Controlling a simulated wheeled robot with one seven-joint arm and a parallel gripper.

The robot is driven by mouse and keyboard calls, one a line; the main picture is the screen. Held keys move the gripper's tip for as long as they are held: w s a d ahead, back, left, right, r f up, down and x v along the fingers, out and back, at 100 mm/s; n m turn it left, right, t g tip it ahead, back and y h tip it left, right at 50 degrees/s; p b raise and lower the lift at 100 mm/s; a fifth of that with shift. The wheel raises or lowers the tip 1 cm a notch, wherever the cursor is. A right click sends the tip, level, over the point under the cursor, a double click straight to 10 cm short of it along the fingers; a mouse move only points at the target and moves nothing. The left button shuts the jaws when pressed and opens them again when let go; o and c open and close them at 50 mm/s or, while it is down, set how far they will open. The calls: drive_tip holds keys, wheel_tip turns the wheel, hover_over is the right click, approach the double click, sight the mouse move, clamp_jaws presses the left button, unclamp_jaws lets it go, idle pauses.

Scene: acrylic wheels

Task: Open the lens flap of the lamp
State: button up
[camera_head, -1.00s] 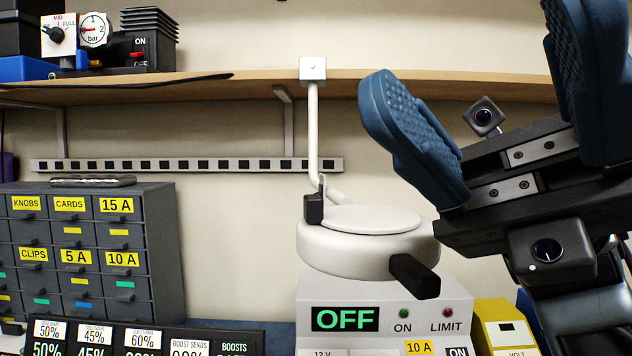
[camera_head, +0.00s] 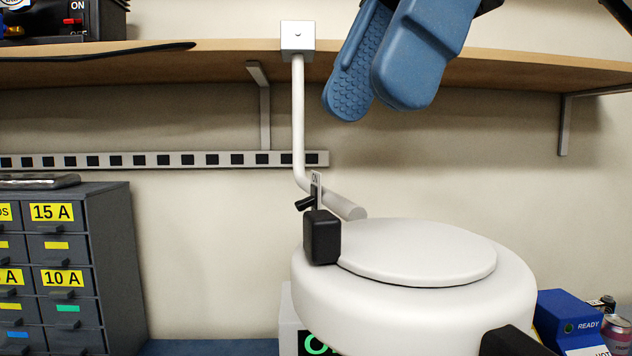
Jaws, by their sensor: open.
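The lamp's round white head (camera_head: 400,305) fills the lower right of the head view. The white disc-shaped lens flap (camera_head: 420,250) lies flat and closed on top of it. A black block (camera_head: 322,237) sits at the flap's left edge. A black handle (camera_head: 510,342) juts from the front of the head, cut off by the frame's bottom. My gripper (camera_head: 370,108), with blue padded fingers, is at the top, above and behind the flap in the picture. It is open, empty and apart from the lamp; its fingers point down.
The lamp's white arm (camera_head: 299,130) hangs from a bracket on the wooden shelf (camera_head: 150,62). Grey drawers (camera_head: 110,265) stand at left. A blue box (camera_head: 570,320) and a can (camera_head: 617,335) are at lower right.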

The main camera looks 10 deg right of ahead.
sight(324, 214)
drive_tip(key=shift+w+d+r+t+h, duration=0.15)
drive_tip(key=shift+w+t+h, duration=0.15)
drive_tip(key=shift+w+h, duration=0.15)
drive_tip(key=shift+p+x, duration=0.65)
drive_tip(key=shift+x, duration=3.15)
clamp_jaws()
